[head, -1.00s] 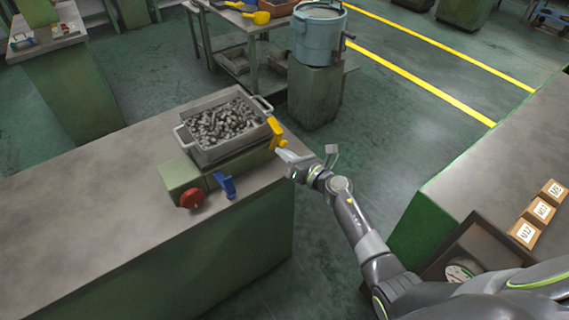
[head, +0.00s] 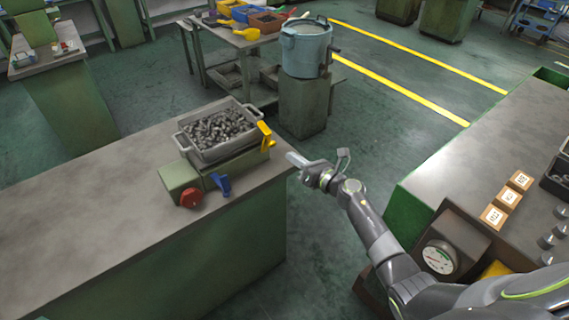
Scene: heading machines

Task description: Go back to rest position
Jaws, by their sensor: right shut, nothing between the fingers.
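My right gripper (head: 295,160) is shut and empty at the right end of the grey-topped bench. It is a little to the right of the yellow handle (head: 265,136) and apart from it. My right arm reaches up to it from the lower right. A grey metal tray (head: 181,138) full of small metal parts sits on a green stand on the bench. The stand carries a red knob (head: 191,198) and a blue lever (head: 221,184) at its front. My left gripper is not in view.
The bench (head: 90,210) fills the lower left. A green bench (head: 480,150) on the right holds small labelled blocks (head: 508,198) and a dial gauge (head: 439,257). A blue pot (head: 306,50) stands on a pedestal behind. Open floor lies between the benches.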

